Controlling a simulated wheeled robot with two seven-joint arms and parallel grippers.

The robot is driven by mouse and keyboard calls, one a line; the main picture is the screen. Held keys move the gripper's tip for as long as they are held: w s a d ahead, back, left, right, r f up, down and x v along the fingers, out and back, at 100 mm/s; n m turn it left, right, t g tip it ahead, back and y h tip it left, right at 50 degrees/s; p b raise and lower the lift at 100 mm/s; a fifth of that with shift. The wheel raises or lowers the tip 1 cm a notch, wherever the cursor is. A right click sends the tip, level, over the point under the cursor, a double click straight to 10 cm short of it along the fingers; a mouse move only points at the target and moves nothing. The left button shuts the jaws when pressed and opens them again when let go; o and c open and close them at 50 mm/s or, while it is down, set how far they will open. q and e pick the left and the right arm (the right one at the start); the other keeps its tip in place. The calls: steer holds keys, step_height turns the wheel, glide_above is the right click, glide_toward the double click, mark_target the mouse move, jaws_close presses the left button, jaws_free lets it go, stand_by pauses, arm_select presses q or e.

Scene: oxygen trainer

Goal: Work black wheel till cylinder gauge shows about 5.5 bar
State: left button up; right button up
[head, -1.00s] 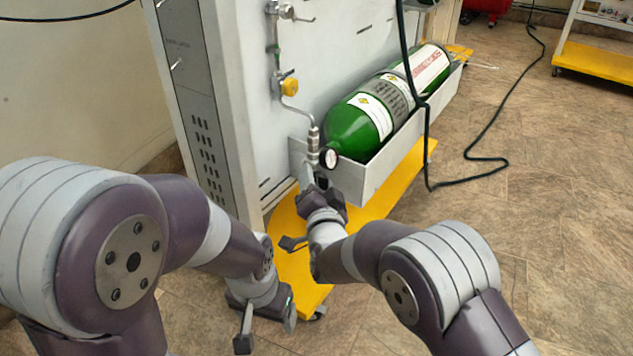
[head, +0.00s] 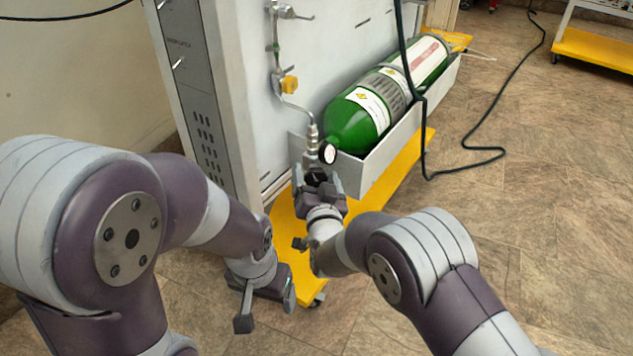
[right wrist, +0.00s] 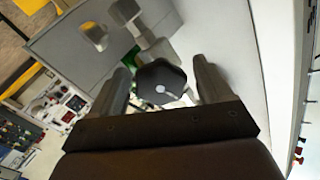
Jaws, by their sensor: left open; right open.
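The black wheel (right wrist: 160,84) shows in the right wrist view as a dark lobed knob with a pale centre. My right gripper (right wrist: 165,85) is open, its two fingers on either side of the wheel; I cannot tell whether they touch it. In the head view my right gripper (head: 320,180) is just below the valve and the round cylinder gauge (head: 328,153). The gauge reading is too small to make out. The green cylinder (head: 352,129) lies in a grey trough. My left gripper (head: 262,305) is open and empty, low at the left near the yellow base.
The grey trough (head: 385,167) and the trainer's panel (head: 345,50) border the right gripper. A yellow regulator knob (head: 289,85) sits on the pipe above. A dark hose (head: 424,140) hangs at the right and runs over the floor.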

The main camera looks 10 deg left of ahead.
steer(key=p+v, duration=0.5)
steer(key=v, duration=0.7)
steer(key=shift+s, duration=0.3)
steer(key=shift+d, duration=0.1)
stand_by(5.0)
